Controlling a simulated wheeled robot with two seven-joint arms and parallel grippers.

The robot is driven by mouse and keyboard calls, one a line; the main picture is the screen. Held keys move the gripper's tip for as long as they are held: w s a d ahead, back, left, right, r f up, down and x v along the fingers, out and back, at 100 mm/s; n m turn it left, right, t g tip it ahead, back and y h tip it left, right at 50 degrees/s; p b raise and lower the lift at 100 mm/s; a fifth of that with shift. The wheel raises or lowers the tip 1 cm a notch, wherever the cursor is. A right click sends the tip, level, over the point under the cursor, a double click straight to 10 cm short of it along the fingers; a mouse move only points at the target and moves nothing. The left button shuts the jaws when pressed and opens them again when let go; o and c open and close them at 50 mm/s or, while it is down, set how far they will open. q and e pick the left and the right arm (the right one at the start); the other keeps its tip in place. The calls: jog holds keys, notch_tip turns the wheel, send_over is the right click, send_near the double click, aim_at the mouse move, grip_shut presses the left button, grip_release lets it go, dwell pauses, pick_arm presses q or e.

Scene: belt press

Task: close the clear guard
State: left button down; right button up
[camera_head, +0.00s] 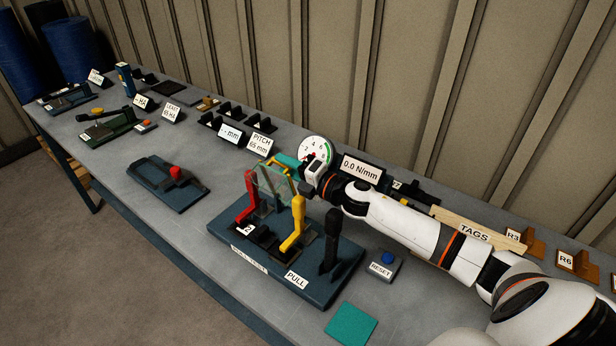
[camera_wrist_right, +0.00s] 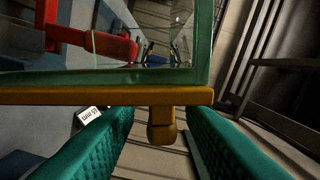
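The clear guard (camera_head: 274,184) is a see-through panel standing raised and tilted over the dark blue press base, by the red and yellow arms. In the right wrist view its green-edged panel (camera_wrist_right: 110,77) fills the top, with an orange bar (camera_wrist_right: 60,96) along its edge. A short orange knob (camera_wrist_right: 162,125) sticks out from that bar between my fingers. My right gripper (camera_head: 288,162) is at the guard's upper edge; its teal fingers are open, with gaps on both sides of the knob. My left gripper is not in view.
The press base (camera_head: 325,290) carries a red arm (camera_head: 248,198), a yellow arm (camera_head: 297,225) and a black lever (camera_head: 331,240). A round dial (camera_head: 314,150) stands close behind my gripper. A blue RESET button (camera_head: 387,257) and a teal pad (camera_head: 351,324) lie to the right.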

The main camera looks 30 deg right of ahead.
jog(key=b+v, duration=0.3)
jog(key=v, duration=0.7)
